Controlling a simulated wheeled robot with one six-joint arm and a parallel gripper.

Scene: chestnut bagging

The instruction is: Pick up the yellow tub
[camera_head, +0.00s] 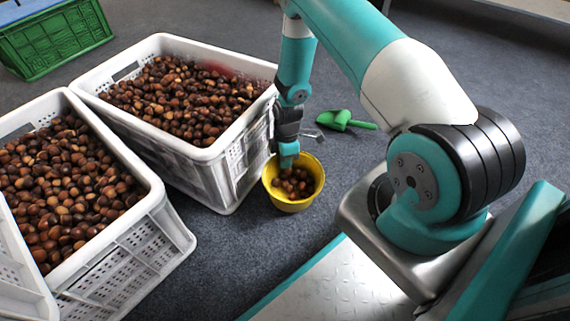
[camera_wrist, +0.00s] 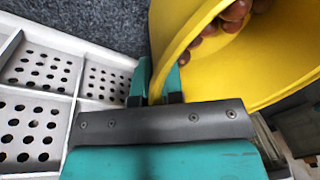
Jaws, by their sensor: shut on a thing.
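The yellow tub (camera_head: 288,203) holds several chestnuts and stands right of the white crate's near corner in the head view. In the wrist view the yellow tub (camera_wrist: 262,62) fills the upper right, with a few chestnuts inside. My gripper (camera_head: 288,158) reaches down to the tub's far rim. In the wrist view my gripper's teal fingers (camera_wrist: 158,84) are shut on the rim, one on each side of the wall. Whether the tub touches the floor or is slightly off it, I cannot tell.
Two white crates full of chestnuts, one at the back (camera_head: 212,152) and one at the left (camera_head: 152,190), stand close by. A green scoop (camera_head: 341,121) lies on the floor beyond the tub. A green crate (camera_head: 52,42) stands at the upper left. Grey floor is clear in front of the tub.

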